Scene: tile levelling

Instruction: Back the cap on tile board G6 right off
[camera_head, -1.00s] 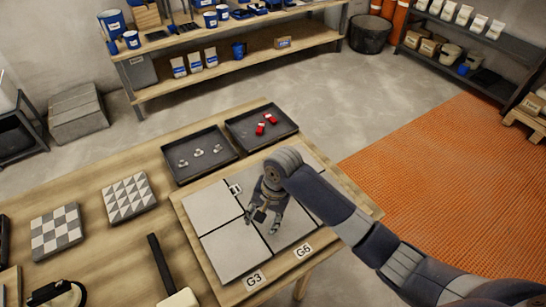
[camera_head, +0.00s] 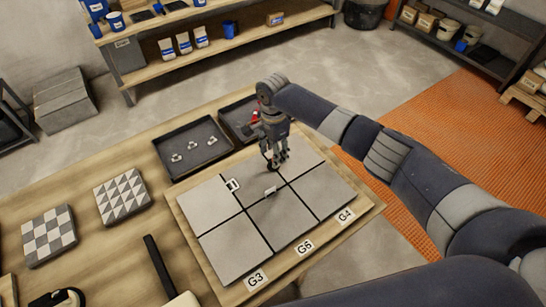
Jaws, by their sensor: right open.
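The tile board (camera_head: 187,212) lies on the wooden table, with grey tiles parted by dark seams. Labels G3 (camera_head: 256,280), G6 (camera_head: 304,247) and G4 (camera_head: 346,216) run along its near edge. A small white clip (camera_head: 270,191) stands near the middle of the board, in the G6 area; no red cap shows on it. Another white clip (camera_head: 233,184) stands further left. My right gripper (camera_head: 275,166) points down over the far part of the board, open, beyond the middle clip. A red piece (camera_head: 254,117) in the far tray is partly hidden by it. My left gripper is out of view.
A dark tray (camera_head: 168,174) with several small pale clips lies behind the board; a second dark tray (camera_head: 229,115) is beside it, partly hidden. Patterned tile samples (camera_head: 122,196) and a black-handled mallet (camera_head: 160,262) lie left. Shelving stands behind.

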